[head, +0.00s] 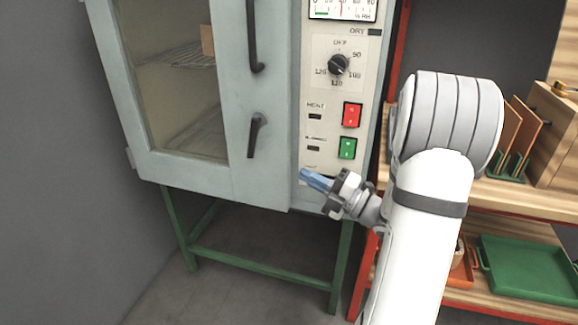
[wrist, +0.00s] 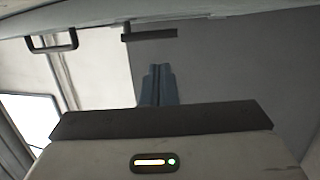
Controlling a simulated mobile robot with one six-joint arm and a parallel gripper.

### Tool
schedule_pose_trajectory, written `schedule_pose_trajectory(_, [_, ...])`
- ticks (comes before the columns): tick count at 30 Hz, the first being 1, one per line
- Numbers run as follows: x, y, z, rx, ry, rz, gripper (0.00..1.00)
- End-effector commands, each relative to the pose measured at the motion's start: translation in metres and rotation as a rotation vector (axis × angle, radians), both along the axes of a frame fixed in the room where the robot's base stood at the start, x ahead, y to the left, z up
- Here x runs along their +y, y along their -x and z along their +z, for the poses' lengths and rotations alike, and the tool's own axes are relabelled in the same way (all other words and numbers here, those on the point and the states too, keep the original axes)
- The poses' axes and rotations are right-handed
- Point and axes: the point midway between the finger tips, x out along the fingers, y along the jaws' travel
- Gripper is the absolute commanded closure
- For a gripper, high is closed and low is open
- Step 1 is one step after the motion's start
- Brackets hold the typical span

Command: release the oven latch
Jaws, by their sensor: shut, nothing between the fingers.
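The oven latch (head: 256,134) is a dark lever on the right side of the oven door (head: 232,110), hanging down and slightly left from its pivot. The door looks closed. My gripper (head: 304,173) has blue fingers. In the head view it shows in front of the lower control panel, right of and below the latch, apart from it. The fingers are together and empty. They also show in the wrist view (wrist: 158,72), pointing up the picture. A dark bar (wrist: 150,34) and a dark loop (wrist: 52,42) appear beyond them; I cannot tell which is the latch.
A long dark door handle (head: 253,38) is above the latch. The control panel has a dial (head: 339,65), a red switch (head: 352,114) and a green switch (head: 347,148). The oven stands on a green frame (head: 260,268). A shelf with a green tray (head: 525,268) is at right.

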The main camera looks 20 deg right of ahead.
Motion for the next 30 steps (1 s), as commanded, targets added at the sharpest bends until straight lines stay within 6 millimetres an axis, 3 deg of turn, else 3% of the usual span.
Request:
schedule_pose_trajectory(18, [0.078,-0.083,0.026,-0.002,0.002,0.006,1.00])
schedule_pose_trajectory(30, [0.087,-0.094,0.032,-0.001,0.000,0.003,1.00])
